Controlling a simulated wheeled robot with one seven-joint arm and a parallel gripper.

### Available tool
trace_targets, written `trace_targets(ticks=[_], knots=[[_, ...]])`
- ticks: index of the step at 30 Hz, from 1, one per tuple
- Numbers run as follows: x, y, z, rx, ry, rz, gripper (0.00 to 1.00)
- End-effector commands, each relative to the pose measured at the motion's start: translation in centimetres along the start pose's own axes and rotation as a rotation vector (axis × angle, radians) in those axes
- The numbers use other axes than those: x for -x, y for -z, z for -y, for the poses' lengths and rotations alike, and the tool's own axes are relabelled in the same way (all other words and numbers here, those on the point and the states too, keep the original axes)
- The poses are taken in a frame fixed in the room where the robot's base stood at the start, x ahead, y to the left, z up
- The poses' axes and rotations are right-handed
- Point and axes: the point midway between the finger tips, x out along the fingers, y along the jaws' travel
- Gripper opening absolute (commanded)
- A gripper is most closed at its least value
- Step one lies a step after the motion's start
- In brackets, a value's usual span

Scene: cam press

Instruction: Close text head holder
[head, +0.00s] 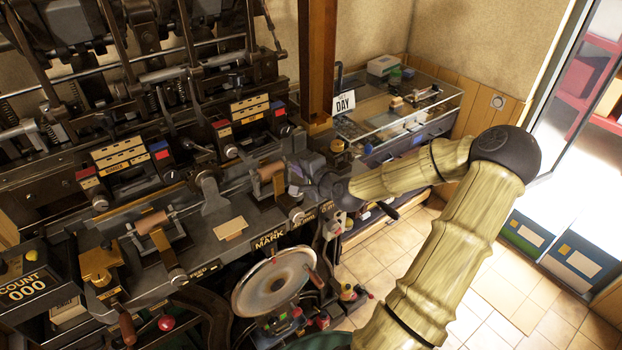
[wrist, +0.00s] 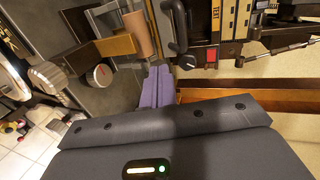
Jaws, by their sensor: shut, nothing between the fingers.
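A text head holder (head: 250,112) with yellow-and-black label strips stands on the machine at upper centre, between a red and a blue block. In the wrist view, yellow blocks marked TEXT (wrist: 216,18) show at the top, beside a black handle (wrist: 179,28) and a red square (wrist: 212,57). I cannot tell whether the holder is open or closed. My gripper (head: 293,172) is at the machine's right end, below and right of the holder. Its purple fingers (wrist: 156,85) are shut and empty, apart from the handle in the wrist view.
A wooden roller (head: 270,170) on a bracket is just left of my gripper. A brown post (head: 317,60) rises behind it. A similar labelled unit (head: 120,155) stands farther left. A round metal plate (head: 273,282) is below. Open tiled floor lies right.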

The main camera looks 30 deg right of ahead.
Motion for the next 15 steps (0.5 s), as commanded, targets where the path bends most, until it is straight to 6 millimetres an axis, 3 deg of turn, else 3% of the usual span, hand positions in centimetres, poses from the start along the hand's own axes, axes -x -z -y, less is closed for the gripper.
trace_targets(ticks=[9,15], knots=[[4.6,0.1,-0.1,0.000,0.000,-0.001,0.00],[5.8,0.0,0.0,0.000,0.000,0.000,0.00]])
